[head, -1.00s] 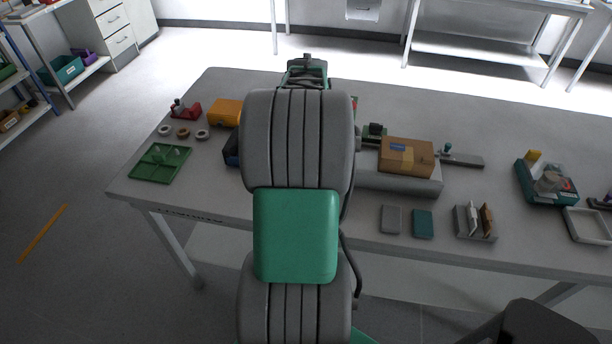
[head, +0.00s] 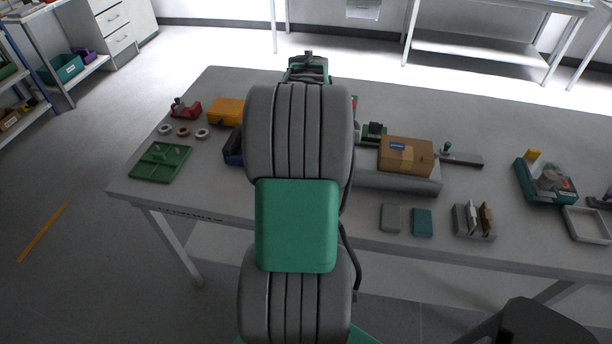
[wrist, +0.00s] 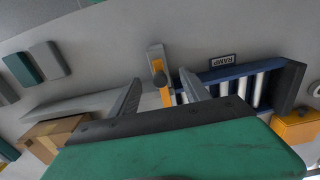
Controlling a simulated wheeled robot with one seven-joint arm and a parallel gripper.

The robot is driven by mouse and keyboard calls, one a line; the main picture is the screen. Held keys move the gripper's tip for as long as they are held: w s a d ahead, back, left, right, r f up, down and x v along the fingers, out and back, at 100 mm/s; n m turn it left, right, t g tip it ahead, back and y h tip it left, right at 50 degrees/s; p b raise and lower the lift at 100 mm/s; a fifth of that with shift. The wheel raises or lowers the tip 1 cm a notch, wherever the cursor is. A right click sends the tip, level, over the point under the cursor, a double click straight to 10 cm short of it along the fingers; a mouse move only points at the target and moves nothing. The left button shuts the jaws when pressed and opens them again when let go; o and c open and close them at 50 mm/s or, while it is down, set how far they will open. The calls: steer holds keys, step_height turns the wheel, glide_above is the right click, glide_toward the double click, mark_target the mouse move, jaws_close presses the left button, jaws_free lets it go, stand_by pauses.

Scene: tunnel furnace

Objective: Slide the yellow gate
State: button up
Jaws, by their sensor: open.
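The yellow gate (wrist: 166,97) is a narrow orange-yellow strip with a dark round knob (wrist: 159,79), seen in the wrist view. My gripper (wrist: 160,78) is open, with one finger on either side of the knob. I cannot tell whether either finger touches it. The far end of the strip lies by a pale grey block beyond the fingertips. In the head view my arm hides the gate and the gripper.
A blue ramp with pale rollers (wrist: 232,86) lies right of the gate in the wrist view. A cardboard box (head: 406,155) sits on the grey long body (head: 400,182). A green tray (head: 160,162) and an orange box (head: 226,111) are to the left.

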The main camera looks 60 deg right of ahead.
steer(key=o, duration=0.5)
steer(key=shift+o, duration=0.2)
step_height(320, 180, up, 7)
steer(key=p, duration=0.5)
steer(key=shift+r, duration=0.15)
